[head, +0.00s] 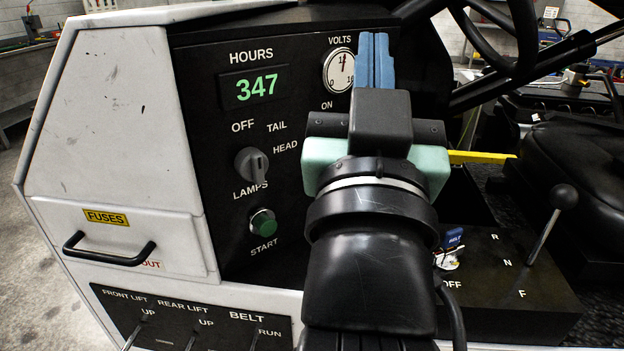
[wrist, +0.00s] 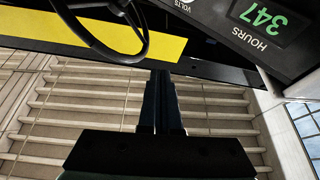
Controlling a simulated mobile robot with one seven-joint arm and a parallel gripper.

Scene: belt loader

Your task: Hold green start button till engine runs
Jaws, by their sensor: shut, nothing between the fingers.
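The green start button (head: 263,224) sits on the black dash panel in the head view, above the word START and below the lamps knob. My gripper (head: 375,48) is shut and empty, with its blue fingers together and pointing up. It is up and to the right of the button, in front of the panel beside the volts gauge, and does not touch the button. In the wrist view my gripper (wrist: 161,75) points toward the steering wheel, and the button is out of that view. My wrist hides the panel right of the button.
The lamps knob (head: 252,164), hours display (head: 250,88) reading 347 and volts gauge (head: 340,70) share the panel. A fuses drawer handle (head: 110,250) juts out at lower left. A gear lever (head: 550,222) and the steering wheel (wrist: 105,30) stand nearby. The space before the button looks clear.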

